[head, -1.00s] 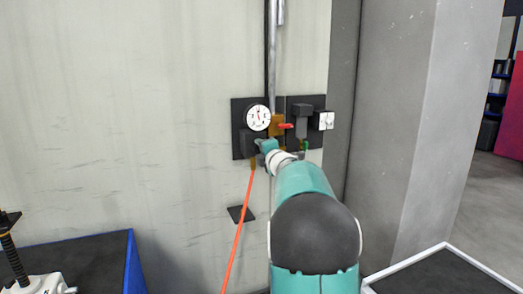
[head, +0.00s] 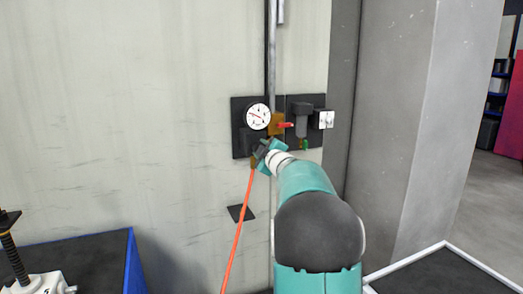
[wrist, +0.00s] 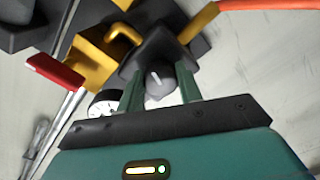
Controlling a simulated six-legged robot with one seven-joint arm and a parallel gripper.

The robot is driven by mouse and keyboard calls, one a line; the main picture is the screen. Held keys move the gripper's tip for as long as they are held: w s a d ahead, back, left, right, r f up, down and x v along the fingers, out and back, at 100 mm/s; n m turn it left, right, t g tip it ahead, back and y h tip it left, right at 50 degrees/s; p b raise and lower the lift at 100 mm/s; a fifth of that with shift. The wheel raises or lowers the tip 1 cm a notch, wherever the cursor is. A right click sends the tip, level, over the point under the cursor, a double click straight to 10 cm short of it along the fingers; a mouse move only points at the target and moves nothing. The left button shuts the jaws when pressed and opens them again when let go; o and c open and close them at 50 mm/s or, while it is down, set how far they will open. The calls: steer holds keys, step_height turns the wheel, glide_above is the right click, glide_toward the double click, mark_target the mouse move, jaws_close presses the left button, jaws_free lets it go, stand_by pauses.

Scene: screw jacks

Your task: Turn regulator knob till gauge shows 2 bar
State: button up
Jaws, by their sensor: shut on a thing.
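The round white gauge (head: 258,117) with a red needle is on the left black wall panel in the head view. Its needle slants from upper left to lower right; the numbers are too small to read. In the wrist view the gauge (wrist: 102,104) is partly hidden behind my gripper. The grey regulator knob (wrist: 160,84) with a pale pointer mark sits between the green fingers of my gripper (wrist: 159,74), which is shut on it. In the head view my gripper (head: 263,152) is just below the gauge and hides the knob.
A red-handled valve (head: 284,125) on a brass body is right of the gauge, close to my gripper. A dark filter unit (head: 302,117) is further right. An orange hose (head: 238,225) hangs down below my gripper. A screw jack (head: 30,275) stands at lower left.

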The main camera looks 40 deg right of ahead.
steer(key=shift+m, duration=0.4)
steer(key=o, duration=1)
steer(key=v, duration=1.4)
